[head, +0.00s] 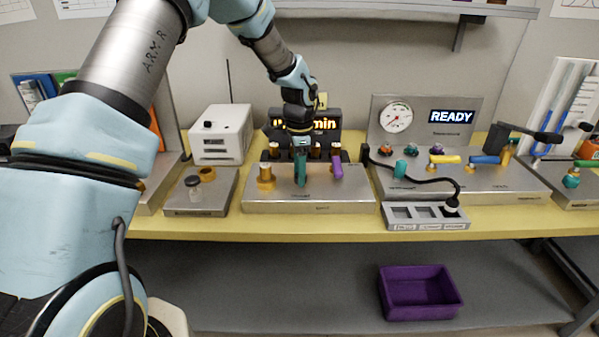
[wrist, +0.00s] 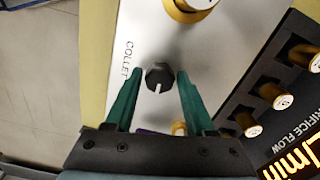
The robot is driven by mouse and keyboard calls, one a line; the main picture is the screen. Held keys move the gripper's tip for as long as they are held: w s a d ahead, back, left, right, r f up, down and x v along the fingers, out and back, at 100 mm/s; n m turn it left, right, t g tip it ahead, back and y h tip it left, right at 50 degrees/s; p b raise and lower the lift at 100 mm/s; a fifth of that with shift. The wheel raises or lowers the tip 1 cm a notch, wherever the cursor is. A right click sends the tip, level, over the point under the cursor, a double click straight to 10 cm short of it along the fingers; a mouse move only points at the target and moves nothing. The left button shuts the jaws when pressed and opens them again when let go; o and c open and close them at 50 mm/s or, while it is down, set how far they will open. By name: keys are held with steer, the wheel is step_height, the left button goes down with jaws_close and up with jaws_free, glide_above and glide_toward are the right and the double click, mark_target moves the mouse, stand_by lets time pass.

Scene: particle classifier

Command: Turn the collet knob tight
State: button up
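The collet knob (wrist: 159,77) is a small black faceted knob with a pale slot mark, on a light metal panel beside the printed word COLLET. In the wrist view my gripper (wrist: 157,74) has its two green fingers on either side of the knob, with a visible gap on each side. It is open and holds nothing. In the head view my gripper (head: 300,178) points down over the middle metal panel (head: 262,207), and the knob cannot be made out there.
A brass fitting (head: 265,178) stands left of my gripper and a purple-handled part (head: 337,168) right of it. A dark display (head: 328,124) with brass knobs is behind. A right-hand panel has a gauge (head: 396,117) and a READY screen (head: 452,116). A purple bin (head: 383,300) sits below.

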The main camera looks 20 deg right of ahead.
steer(key=o, duration=0.3)
step_height(320, 180, up, 11)
steer(key=shift+f+b, duration=0.1)
steer(key=shift+b, duration=1.1)
steer(key=s+a+n, duration=0.2)
steer(key=a+n, duration=0.8)
steer(key=a, duration=1.2)
steer(key=s+a+f+n, duration=0.1)
steer(key=s+a+n, duration=0.2)
steer(key=a, duration=0.1)
steer(key=s+a+n+t, duration=0.1)
steer(key=s+a+n, duration=0.2)
steer(key=a, duration=0.2)
steer(key=s+a+f+n, duration=0.1)
steer(key=s+a+n, duration=0.2)
steer(key=a, duration=0.2)
steer(key=shift+a+f+t, duration=0.25)
steer(key=shift+f+t, duration=0.05)
